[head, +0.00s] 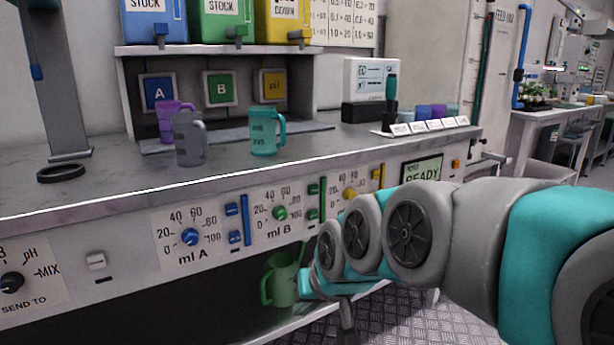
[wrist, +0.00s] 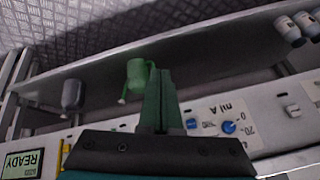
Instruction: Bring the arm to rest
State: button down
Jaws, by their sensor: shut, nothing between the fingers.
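My arm reaches in from the right in the head view, teal and grey, bent in front of the bench panel. Its far end is low, beside a green jug (head: 280,284) on the lower shelf. My gripper (wrist: 160,75) shows in the wrist view with its dark green fingers together and nothing between them. The green jug also shows in the wrist view (wrist: 136,76), just left of the fingers. I cannot tell whether they touch.
The bench top (head: 75,193) holds a purple jug (head: 172,112), a grey jug (head: 188,143) and a teal jug (head: 263,133). The front panel has dials and a READY screen (head: 421,171). A grey container (wrist: 73,93) stands on the lower shelf (wrist: 205,52). Grated floor lies below.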

jog(key=s+d+f+g+h, duration=0.1)
jog(key=s+d+f+g, duration=0.1)
jog(key=s+d, duration=0.3)
jog(key=s+d+f+m+g+h, duration=0.1)
jog(key=s+d+f, duration=0.3)
jog(key=s, duration=0.7)
jog(key=s+d+f+m+g+h+p, duration=0.1)
jog(key=s+d+f+g, duration=0.3)
jog(key=s+d, duration=0.2)
jog(key=shift+s+d+h, duration=0.25)
jog(key=shift+s+h, duration=0.15)
jog(key=shift+s, duration=0.55)
jog(key=shift+f, duration=0.1)
